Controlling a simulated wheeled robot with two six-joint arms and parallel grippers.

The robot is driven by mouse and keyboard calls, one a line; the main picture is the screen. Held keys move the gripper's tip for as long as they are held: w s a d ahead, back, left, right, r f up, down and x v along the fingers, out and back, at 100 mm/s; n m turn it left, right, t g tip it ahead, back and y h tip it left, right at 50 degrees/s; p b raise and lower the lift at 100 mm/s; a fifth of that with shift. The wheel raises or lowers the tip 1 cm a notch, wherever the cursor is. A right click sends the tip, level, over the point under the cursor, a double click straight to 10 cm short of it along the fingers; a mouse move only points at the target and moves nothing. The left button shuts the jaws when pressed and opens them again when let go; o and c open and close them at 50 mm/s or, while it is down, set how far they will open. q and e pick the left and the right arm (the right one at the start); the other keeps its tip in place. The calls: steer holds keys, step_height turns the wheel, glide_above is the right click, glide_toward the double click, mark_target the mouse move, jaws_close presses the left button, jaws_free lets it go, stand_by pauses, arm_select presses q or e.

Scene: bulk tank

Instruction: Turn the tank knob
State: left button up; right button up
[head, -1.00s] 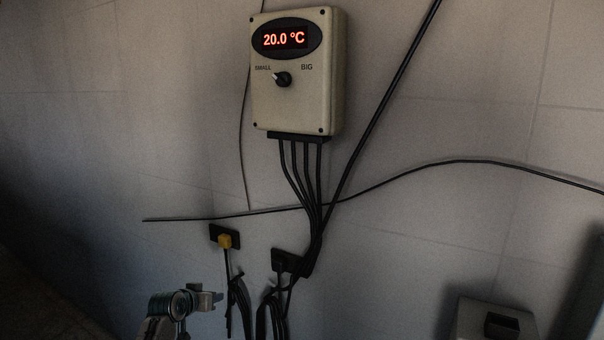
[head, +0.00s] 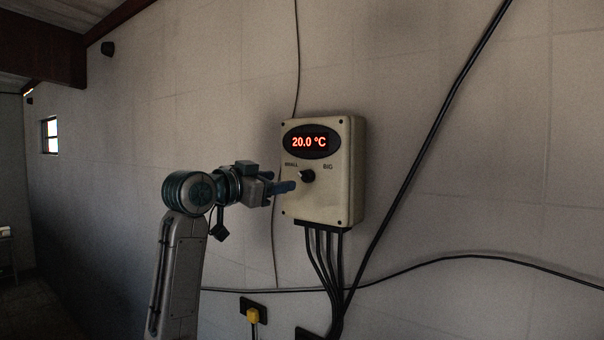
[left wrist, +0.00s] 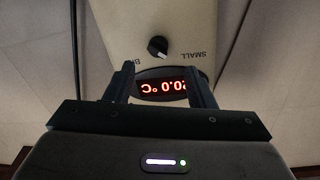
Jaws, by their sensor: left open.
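The tank knob (head: 307,176) is a small black dial with a light pointer mark on a beige control box (head: 344,185). The box's red display reads 20.0 °C. SMALL and BIG labels flank the knob, which points toward the SMALL side. My left gripper (head: 284,187) is open at the left of the box in the head view, close to the knob. In the left wrist view the box appears upside down, with the knob (left wrist: 157,47) just beyond and between the open fingers (left wrist: 160,85), not held. My right gripper is not in view.
Several black cables (head: 325,262) drop from the box's underside. A long diagonal cable (head: 425,150) runs to the right of it. A yellow plug (head: 253,316) sits in a wall socket below.

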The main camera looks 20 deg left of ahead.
mark_target(302, 177)
arm_select(q)
steer(key=p+x, duration=0.1)
steer(key=x, duration=0.1)
steer(key=p+x, duration=0.1)
steer(key=x, duration=0.1)
steer(key=p+x, duration=0.1)
steer(key=x, duration=0.1)
steer(key=shift+w+d+r, duration=0.1)
steer(key=shift+d+r, duration=0.2)
steer(key=shift+d, duration=0.05)
steer(key=shift+w+d+f+p, duration=0.2)
steer(key=shift+w+p, duration=0.25)
steer(key=shift+w, duration=0.15)
steer(key=shift+w+f, duration=0.1)
steer(key=shift+w, duration=0.15)
steer(key=shift+c, duration=0.2)
steer(key=shift+s, duration=0.1)
steer(key=c, duration=0.9)
